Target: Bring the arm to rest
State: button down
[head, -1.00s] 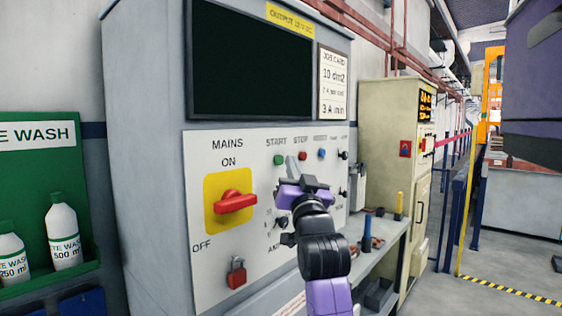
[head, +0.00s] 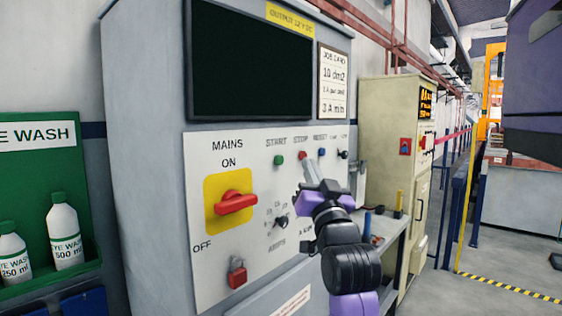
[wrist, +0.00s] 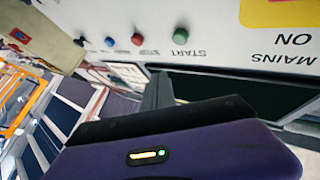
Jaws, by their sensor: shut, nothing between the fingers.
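My gripper (head: 309,172) is shut and empty in the head view, its fingers pointing up and toward the control panel (head: 200,280). Its tip appears just below the red STOP button (head: 303,155); I cannot tell whether they touch. In the wrist view, my shut gripper fingers (wrist: 158,92) show below the upside-down panel, with a gap in the picture between them and the green START button (wrist: 181,34). My arm covers the lower right of the panel.
The red mains switch (head: 236,202) and a red padlock (head: 237,272) are on the panel. A bench (head: 392,240) with small tools stands right of the cabinet. An eye wash station (head: 40,170) is at left. Open floor (head: 480,300) lies at right.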

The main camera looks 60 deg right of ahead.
dwell(0.6)
jog(key=s+a+f+n+t+y, duration=0.2)
jog(key=a+f+n+t+y, duration=0.55)
jog(key=a+f, duration=1.85)
jog(key=s+a+f+n+g+y, duration=0.2)
jog(key=s+a+f+g+y, duration=0.1)
jog(key=s+a+f+y, duration=0.2)
jog(key=s+a+f+n+g+y+b, duration=0.1)
jog(key=s+a+f+n+g+y, duration=0.2)
jog(key=s+a+f+y, duration=0.3)
jog(key=s+a+f+g, duration=0.1)
jog(key=s+a+f, duration=0.3)
jog(key=s, duration=0.3)
jog(key=shift+s+a+f+b, duration=0.15)
jog(key=shift+s+f+b, duration=0.2)
jog(key=shift+f, duration=0.3)
jog(key=shift+g, duration=0.25)
